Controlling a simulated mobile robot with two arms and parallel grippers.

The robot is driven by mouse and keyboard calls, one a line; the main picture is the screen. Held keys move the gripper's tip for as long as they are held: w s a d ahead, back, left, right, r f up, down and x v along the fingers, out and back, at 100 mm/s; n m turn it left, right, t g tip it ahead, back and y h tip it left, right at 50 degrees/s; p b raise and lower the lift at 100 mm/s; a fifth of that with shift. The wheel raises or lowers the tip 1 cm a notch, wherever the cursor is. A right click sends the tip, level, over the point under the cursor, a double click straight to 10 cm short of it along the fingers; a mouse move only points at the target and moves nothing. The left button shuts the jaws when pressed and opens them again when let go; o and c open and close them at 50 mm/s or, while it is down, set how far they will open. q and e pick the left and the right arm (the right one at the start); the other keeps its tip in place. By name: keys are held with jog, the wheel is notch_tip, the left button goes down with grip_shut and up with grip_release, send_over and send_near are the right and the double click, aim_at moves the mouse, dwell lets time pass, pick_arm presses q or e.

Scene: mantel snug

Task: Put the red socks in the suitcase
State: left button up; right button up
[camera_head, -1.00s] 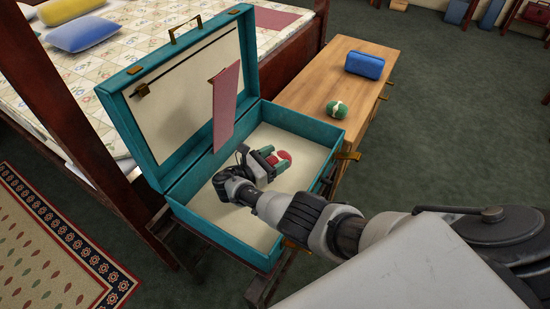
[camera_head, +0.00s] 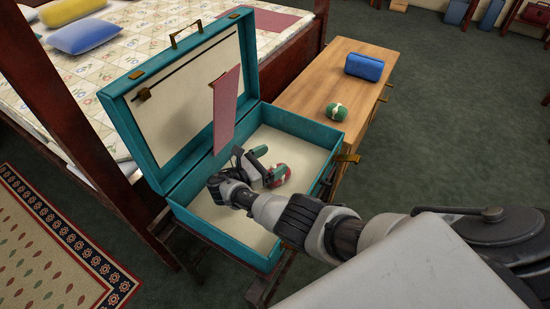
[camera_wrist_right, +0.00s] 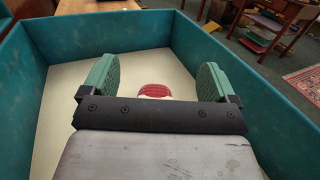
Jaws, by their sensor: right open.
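The red socks, a red roll with a white band, show in the right wrist view (camera_wrist_right: 155,91) inside the suitcase, against its cream lining. They lie between my finger pads, with a gap on both sides, and the gripper body hides their near part. In the head view only a little red shows (camera_head: 284,167) beside a finger. The open teal suitcase (camera_head: 300,124) has its lid upright; its wall also shows in the right wrist view (camera_wrist_right: 105,35). My right gripper (camera_head: 271,161) is open inside the suitcase, its green pads apart. My left gripper is out of view.
A wooden bench (camera_head: 310,85) beside the suitcase holds a green roll with a pale band (camera_head: 336,111) and a blue case (camera_head: 365,65). A dark red cloth strip (camera_head: 226,110) hangs at the lid. A bed (camera_head: 120,50) stands behind.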

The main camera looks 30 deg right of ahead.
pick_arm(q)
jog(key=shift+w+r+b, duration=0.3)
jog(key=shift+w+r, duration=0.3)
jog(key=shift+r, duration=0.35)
pick_arm(e)
jog(key=shift+s+a, duration=0.2)
jog(key=shift+a, duration=1.25)
jog(key=shift+s+a, duration=0.2)
jog(key=shift+a, duration=1.25)
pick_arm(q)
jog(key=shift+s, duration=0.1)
pick_arm(e)
jog(key=shift+r, duration=0.1)
